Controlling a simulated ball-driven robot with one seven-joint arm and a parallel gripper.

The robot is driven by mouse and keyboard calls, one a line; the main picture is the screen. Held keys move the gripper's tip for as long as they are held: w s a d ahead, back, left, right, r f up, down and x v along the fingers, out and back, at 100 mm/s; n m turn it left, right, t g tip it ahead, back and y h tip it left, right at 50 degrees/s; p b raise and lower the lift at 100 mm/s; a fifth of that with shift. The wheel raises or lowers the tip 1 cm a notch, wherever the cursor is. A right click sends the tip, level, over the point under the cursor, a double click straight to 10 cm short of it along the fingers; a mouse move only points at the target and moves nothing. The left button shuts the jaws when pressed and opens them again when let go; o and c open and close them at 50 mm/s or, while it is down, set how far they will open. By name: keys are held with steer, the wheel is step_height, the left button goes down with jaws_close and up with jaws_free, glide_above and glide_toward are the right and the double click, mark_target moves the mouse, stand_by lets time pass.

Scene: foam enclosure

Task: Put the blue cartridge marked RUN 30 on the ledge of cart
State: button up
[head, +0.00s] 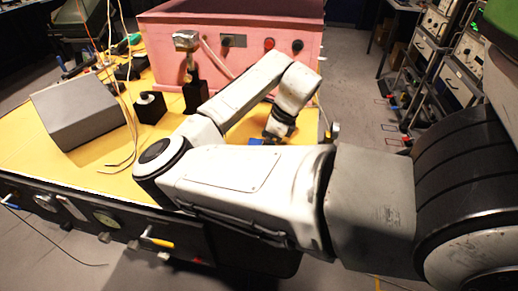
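A small blue piece (255,141) shows on the yellow table top just above my forearm's edge. Most of it is hidden by my arm, and no RUN 30 marking can be read. My gripper (276,130) points down over the table, just right of the blue piece, in front of the pink enclosure. Its fingertips are small and dark, so I cannot tell whether it is open, shut or touching the blue piece. A wheeled cart (424,46) with instruments stands on the floor at the right. I cannot tell which part of it is the ledge.
The pink foam enclosure (240,57) stands at the back of the yellow table (60,167). A grey sloped box (78,112), a black block (150,107), a metal-topped post (187,42) and loose wires occupy the left. Bare floor (355,105) separates table and cart.

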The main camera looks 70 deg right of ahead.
steer(key=shift+w+f, duration=0.15)
steer(key=shift+f, duration=0.2)
steer(key=shift+c, duration=0.2)
steer(key=shift+r, duration=0.1)
steer(key=c, duration=0.9)
